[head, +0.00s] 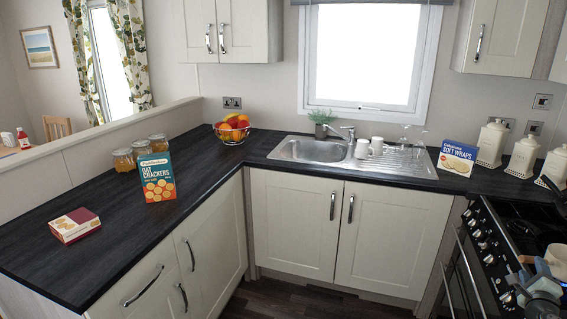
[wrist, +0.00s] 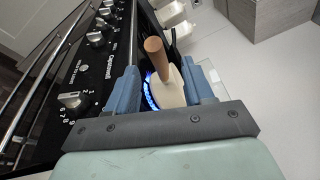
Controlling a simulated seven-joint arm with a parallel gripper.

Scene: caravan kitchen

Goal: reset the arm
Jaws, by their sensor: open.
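My gripper (wrist: 160,84) is open over the cooker in the wrist view, with one blue finger on each side. A cream pan-like item (wrist: 170,92) with a brown wooden handle (wrist: 156,58) shows between the fingers, with a gap visible on either side. I cannot tell whether either finger touches it. In the head view my gripper (head: 538,278) is at the bottom right corner, over the cooker and partly cut off by the frame edge.
A blue flame-like ring (wrist: 151,92) glows on the black cooker (wrist: 95,75) beside the cream item. Cream canisters (head: 522,156) stand behind the cooker. A soft wraps box (head: 457,158), sink (head: 318,150), fruit bowl (head: 232,138) and oat crackers box (head: 157,178) stand along the worktop.

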